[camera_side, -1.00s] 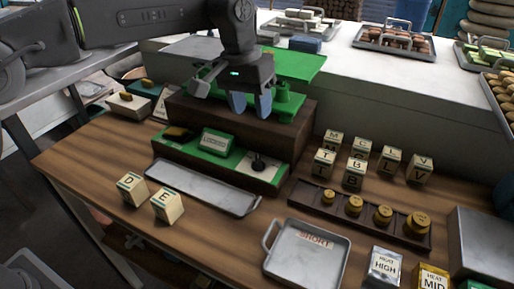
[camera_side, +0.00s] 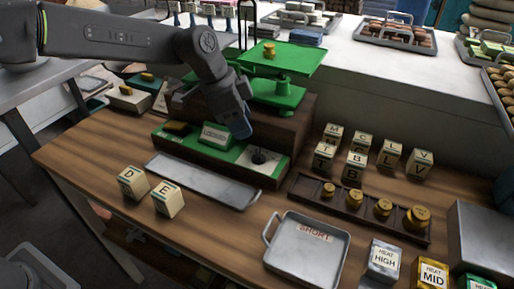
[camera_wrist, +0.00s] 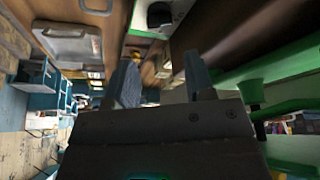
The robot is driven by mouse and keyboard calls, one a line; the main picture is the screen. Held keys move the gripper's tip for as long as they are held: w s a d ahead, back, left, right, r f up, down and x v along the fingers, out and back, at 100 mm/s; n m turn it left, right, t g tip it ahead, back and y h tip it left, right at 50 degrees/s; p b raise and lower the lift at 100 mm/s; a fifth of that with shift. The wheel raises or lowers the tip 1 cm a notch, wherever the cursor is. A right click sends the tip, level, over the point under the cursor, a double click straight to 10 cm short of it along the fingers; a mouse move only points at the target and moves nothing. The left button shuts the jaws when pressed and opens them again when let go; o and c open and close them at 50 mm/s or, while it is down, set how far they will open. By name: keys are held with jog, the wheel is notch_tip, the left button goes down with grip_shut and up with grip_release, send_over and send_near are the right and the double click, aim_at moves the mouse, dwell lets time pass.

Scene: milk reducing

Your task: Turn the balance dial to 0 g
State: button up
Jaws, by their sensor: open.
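The balance dial (camera_side: 258,157) is a small black knob on a white plate, at the right end of the green panel (camera_side: 217,155) on the balance's front step. Its setting is too small to read. The green balance (camera_side: 284,92) stands behind on a dark wooden base, with a brass weight (camera_side: 268,50) on its upper pan. My gripper (camera_side: 240,133) is open, tilted down, above and a little left of the dial, apart from it. In the wrist view my two fingers (camera_wrist: 163,80) are spread with nothing held between them.
A small sign (camera_side: 215,135) stands left of the dial, close to my gripper. A metal tray (camera_side: 203,181) lies in front of the panel. Lettered cubes (camera_side: 355,165) and a rack of brass weights (camera_side: 355,205) are to the right. A pan (camera_side: 306,252) marked SHORT is at the front.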

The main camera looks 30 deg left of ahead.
aim_at(259, 152)
jog(key=x, duration=0.8)
jog(key=shift+d+f, duration=0.1)
jog(key=shift+f, duration=0.3)
jog(key=shift+c, duration=0.4)
jog(key=c, duration=0.6)
jog(key=shift+o, duration=0.2)
jog(key=shift+n, duration=0.5)
jog(key=shift+n+t+y, duration=0.35)
jog(key=shift+n+y, duration=0.1)
jog(key=shift+n, duration=0.8)
jog(key=shift+n+t+y, duration=0.35)
jog(key=shift+n+y, duration=0.1)
jog(key=shift+n, duration=0.8)
jog(key=o, duration=0.6)
